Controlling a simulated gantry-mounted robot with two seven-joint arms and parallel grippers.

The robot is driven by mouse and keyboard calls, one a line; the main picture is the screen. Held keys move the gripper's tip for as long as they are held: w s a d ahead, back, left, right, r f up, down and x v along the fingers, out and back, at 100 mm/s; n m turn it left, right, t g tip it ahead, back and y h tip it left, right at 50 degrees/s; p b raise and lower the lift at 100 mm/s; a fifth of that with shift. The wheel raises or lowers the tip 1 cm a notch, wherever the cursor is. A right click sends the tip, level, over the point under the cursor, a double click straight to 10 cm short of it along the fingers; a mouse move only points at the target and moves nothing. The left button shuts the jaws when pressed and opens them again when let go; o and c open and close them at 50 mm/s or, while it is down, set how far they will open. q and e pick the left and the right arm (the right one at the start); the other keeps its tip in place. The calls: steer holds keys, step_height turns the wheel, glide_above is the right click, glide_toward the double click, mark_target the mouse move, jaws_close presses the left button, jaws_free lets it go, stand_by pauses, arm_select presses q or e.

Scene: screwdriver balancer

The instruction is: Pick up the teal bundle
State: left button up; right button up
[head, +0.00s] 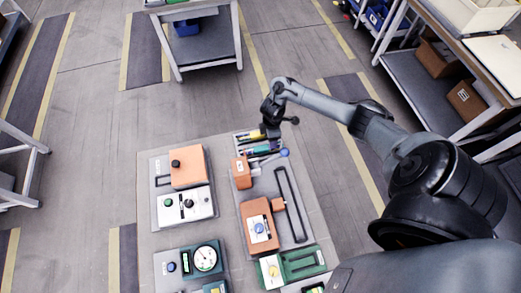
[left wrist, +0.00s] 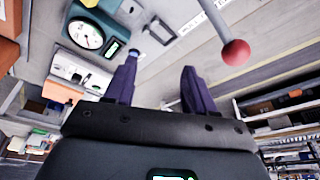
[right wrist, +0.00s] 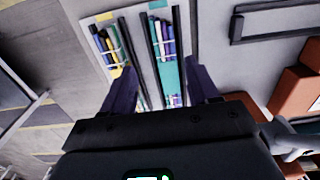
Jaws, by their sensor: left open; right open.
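The teal bundle (right wrist: 166,48) is a group of pens or rods lying on a teal-marked strip between black rails in the right wrist view. In the head view the teal bundle (head: 264,149) lies in the rack at the top of the panel. A yellow-marked bundle (right wrist: 107,46) lies in the neighbouring slot. My right gripper (right wrist: 160,68) is open and empty, with its fingers either side of the teal slot's near end. In the head view my right gripper (head: 272,122) is over the rack, partly hiding it. My left gripper (left wrist: 160,63) is open and empty, away from the bundles.
The panel holds an orange block (head: 188,166), a white switch box (head: 185,206), a dial gauge (head: 205,259) and a black loop rail (head: 291,205). A red ball on a rod (left wrist: 235,52) is close to my left gripper. Carts and shelves stand around the panel.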

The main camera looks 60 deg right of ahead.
mark_target(261, 150)
steer(key=f, duration=0.2)
steer(key=a+f, duration=0.1)
steer(key=f, duration=0.1)
steer(key=shift+s+b, duration=0.2)
steer(key=shift+b, duration=0.1)
steer(key=shift+d+f, duration=0.1)
steer(key=shift+f, duration=0.5)
steer(key=c, duration=1.1)
steer(key=shift+o, duration=0.2)
steer(key=shift+r, duration=0.15)
